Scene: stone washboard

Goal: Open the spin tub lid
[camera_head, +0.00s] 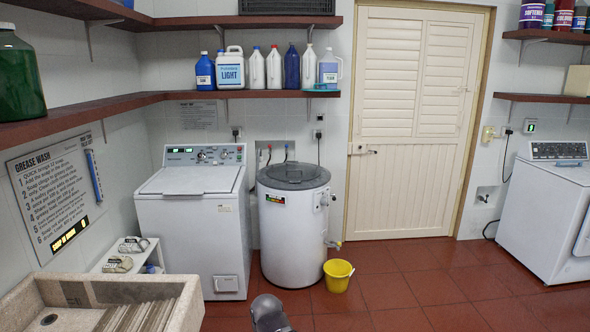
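The spin tub (290,243) is a round white drum standing on the tiled floor against the back wall. Its grey round lid (294,175) lies flat over the top and looks closed. A small tap (335,244) sticks out low on the tub's right side. A dark rounded part of my own body shows at the bottom edge, in front of the tub. My gripper is not seen in this view.
A white washing machine (197,222) stands close on the tub's left. A yellow bucket (338,275) sits at its front right. A stone washboard sink (70,292) is at the lower left. The red floor (420,291) toward the right is clear.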

